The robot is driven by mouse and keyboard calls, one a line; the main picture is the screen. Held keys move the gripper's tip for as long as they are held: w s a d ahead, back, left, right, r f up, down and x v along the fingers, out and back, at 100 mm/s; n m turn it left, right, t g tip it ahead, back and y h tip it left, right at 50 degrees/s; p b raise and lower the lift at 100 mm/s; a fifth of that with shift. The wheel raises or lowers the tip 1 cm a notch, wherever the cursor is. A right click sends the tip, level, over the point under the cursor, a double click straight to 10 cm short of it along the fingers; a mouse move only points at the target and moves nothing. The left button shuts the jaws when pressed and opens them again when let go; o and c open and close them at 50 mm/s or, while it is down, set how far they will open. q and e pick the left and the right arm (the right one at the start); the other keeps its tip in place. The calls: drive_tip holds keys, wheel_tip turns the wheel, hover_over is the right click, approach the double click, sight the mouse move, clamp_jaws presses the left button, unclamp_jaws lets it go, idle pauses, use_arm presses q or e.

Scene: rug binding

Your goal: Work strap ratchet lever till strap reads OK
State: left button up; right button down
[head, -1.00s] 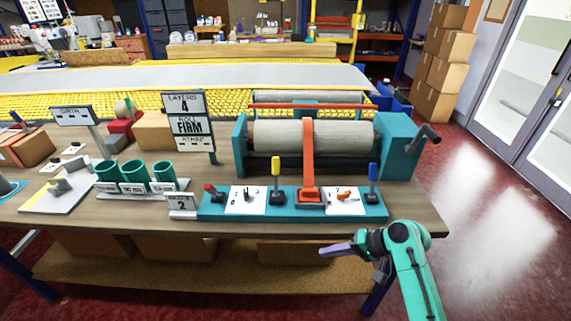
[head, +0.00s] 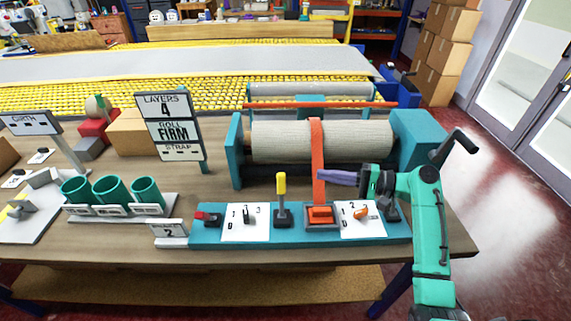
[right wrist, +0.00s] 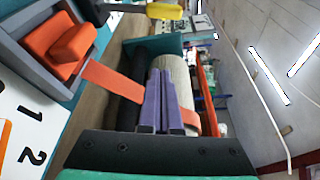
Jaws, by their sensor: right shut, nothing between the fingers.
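The orange ratchet lever (head: 320,214) sits in a grey housing on the teal control panel, and it shows large at the upper left of the right wrist view (right wrist: 72,42). The orange strap (head: 317,150) runs up from the housing over the pale rug roll (head: 268,140). The sign (head: 172,126) reads LAYERS 4, ROLL FIRM, and STRAP with only dashes under it. My right gripper (head: 322,177) is shut and empty, its purple fingers above the ratchet and in front of the strap. It also shows in the right wrist view (right wrist: 158,100). My left gripper is out of view.
The panel (head: 255,236) also bears a yellow-handled lever (head: 282,195), a small red lever (head: 207,217) and two numbered dial plates. My right forearm covers the panel's right end. A crank (head: 455,147) juts from the roller's right end. Green cups (head: 110,190) stand left.

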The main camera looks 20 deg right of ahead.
sight(281, 184)
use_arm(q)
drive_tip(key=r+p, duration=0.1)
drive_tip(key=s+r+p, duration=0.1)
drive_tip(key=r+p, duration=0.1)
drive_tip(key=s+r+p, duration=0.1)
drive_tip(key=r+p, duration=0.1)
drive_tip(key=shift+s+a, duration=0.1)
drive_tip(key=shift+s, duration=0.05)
use_arm(e)
drive_tip(key=a, duration=0.9)
drive_tip(key=shift+w+a+r, duration=0.2)
drive_tip(key=shift+w+r, duration=0.1)
drive_tip(key=shift+w+f, duration=0.1)
drive_tip(key=shift+a, duration=0.1)
